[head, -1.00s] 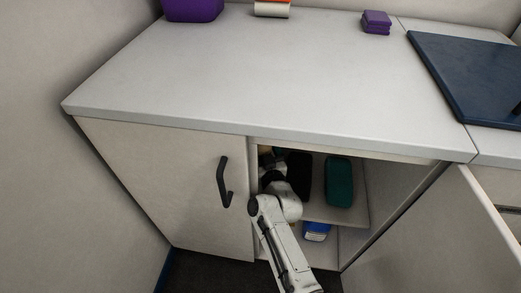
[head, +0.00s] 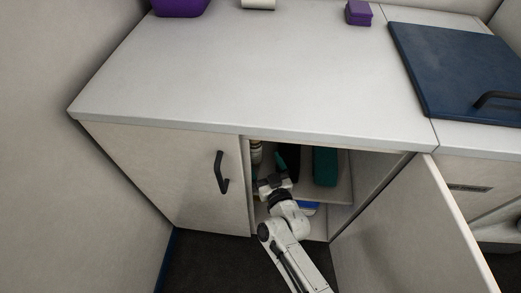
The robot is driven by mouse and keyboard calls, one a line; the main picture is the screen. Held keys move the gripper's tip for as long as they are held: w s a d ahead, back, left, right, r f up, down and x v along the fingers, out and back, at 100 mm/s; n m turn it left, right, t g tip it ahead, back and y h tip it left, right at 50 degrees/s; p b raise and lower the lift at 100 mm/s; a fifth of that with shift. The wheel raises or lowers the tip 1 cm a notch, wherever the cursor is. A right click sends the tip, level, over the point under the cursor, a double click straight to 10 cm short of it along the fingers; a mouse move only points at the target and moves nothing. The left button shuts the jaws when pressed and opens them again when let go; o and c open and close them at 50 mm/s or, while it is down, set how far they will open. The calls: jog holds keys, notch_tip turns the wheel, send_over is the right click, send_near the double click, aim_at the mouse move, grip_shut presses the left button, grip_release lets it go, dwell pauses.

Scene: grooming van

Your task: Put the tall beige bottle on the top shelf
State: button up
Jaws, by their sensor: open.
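A beige bottle (head: 256,153) stands upright at the left side of the open cabinet, just behind the opening's left edge. Its upper part shows. The lower part is hard to make out near my gripper. The cabinet shelf (head: 338,193) shows to the right of my gripper. My gripper (head: 270,182) is open at the cabinet opening, in front of and below the visible part of the bottle. It looks empty and apart from the bottle, though the fingertips are small and partly unclear.
A teal container (head: 325,167) and a dark item (head: 291,163) stand on the shelf. A blue item (head: 308,208) is lower down. The left door (head: 165,175) is shut; the right door (head: 415,235) stands open. The countertop (head: 270,70) overhangs the opening and is mostly clear.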

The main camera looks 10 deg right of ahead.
jog(key=shift+s, duration=0.3)
jog(key=shift+d, duration=0.15)
jog(key=s+d+r+g+h, duration=0.1)
jog(key=s+d+g, duration=0.4)
jog(key=s, duration=0.6)
jog(key=s+d+r+m+g+h, duration=0.1)
jog(key=s+d+g, duration=0.5)
jog(key=s, duration=0.6)
jog(key=s+d+r+m+g+h, duration=0.1)
jog(key=s+d+g, duration=0.4)
jog(key=s, duration=0.7)
jog(key=shift+d+g, duration=0.4)
jog(key=shift+d, duration=0.15)
